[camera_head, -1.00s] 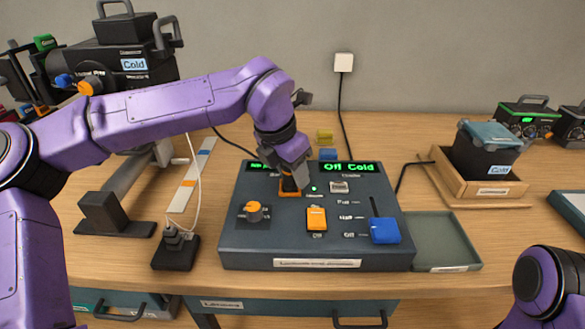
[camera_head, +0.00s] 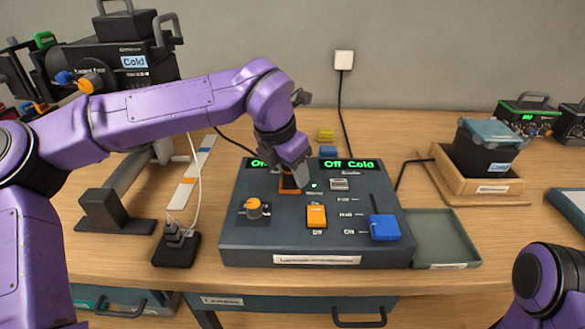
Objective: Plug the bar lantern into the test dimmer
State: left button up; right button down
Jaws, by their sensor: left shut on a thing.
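The test dimmer (camera_head: 275,230) is a dark sloped box in the middle of the table, with green displays reading "Off Cold". It has an orange knob, an orange switch (camera_head: 316,216) and a blue fader (camera_head: 384,228). My left gripper (camera_head: 291,181) points down at the orange-edged socket (camera_head: 289,190) on its upper face. It is shut on what looks like a dark plug, mostly hidden by the fingers, so I cannot tell how deep it sits. A black lantern (camera_head: 118,65) labelled "Cold" stands at back left. A dark cable (camera_head: 232,143) runs towards my gripper. My right gripper is out of view.
A black block with a stacked plug (camera_head: 175,246) stands left of the dimmer. A shallow grey tray (camera_head: 445,240) lies to its right. A wooden tray (camera_head: 446,185) holds a black bin behind that. A wall outlet (camera_head: 343,60) has a hanging cable.

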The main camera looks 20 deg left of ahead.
pick_arm(q)
jog(key=shift+s+f, duration=0.1)
jog(key=shift+f, duration=0.2)
